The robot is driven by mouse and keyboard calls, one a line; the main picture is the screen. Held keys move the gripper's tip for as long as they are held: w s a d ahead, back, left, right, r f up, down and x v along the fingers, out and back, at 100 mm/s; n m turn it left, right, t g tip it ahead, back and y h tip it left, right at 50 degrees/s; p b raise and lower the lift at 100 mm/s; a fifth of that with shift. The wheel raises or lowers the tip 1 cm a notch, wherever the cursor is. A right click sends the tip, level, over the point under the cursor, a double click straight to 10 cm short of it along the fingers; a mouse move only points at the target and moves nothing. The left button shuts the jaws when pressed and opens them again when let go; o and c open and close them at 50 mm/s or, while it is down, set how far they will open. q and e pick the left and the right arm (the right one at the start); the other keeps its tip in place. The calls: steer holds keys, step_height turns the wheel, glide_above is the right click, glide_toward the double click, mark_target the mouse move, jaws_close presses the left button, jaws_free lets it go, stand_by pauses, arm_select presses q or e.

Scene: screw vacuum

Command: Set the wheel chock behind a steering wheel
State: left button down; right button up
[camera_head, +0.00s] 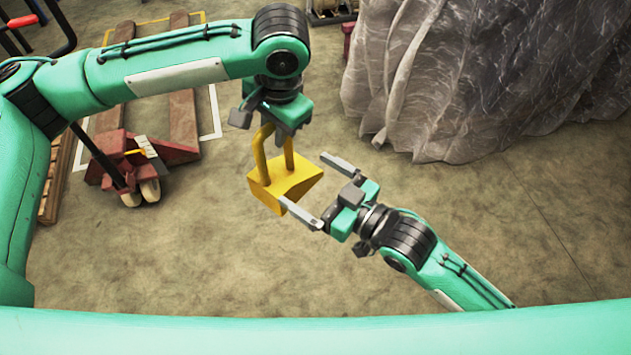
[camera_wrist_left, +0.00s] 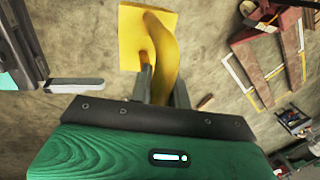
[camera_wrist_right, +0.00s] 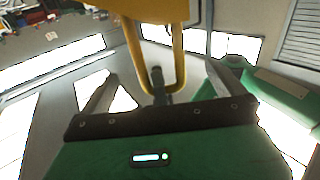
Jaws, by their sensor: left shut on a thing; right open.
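The yellow wheel chock (camera_head: 285,184) hangs in the air, with its looped handle upward, near the middle of the head view. My left gripper (camera_head: 277,130) is shut on the handle from above; the left wrist view also shows the chock (camera_wrist_left: 143,45). My right gripper (camera_head: 320,188) is open just right of the chock, its fingers spread towards it, and one fingertip overlaps the chock's lower edge; touching cannot be told. The right wrist view shows the chock (camera_wrist_right: 158,9) above the open fingers. A red pallet truck (camera_head: 162,153) with pale steering wheels (camera_head: 150,190) stands at left.
A wooden pallet (camera_head: 48,190) is partly hidden by my left arm. White floor lines (camera_head: 214,105) surround the truck's forks. A large plastic-covered object (camera_head: 480,80) fills the back right. The concrete floor (camera_head: 190,250) between is clear.

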arm_select(q)
steer(key=shift+r, duration=0.1)
arm_select(e)
steer(key=x, duration=1.1)
steer(key=shift+w+a, duration=0.3)
arm_select(q)
steer(key=shift+w, duration=0.1)
arm_select(e)
steer(key=shift+s, duration=0.1)
steer(key=c, duration=1.6)
arm_select(q)
steer(key=c, duration=1.7)
jaws_free()
arm_select(e)
steer(key=shift+r, duration=0.2)
steer(key=shift+c, duration=0.9)
arm_select(q)
steer(key=o, duration=0.4)
steer(key=shift+o, duration=0.2)
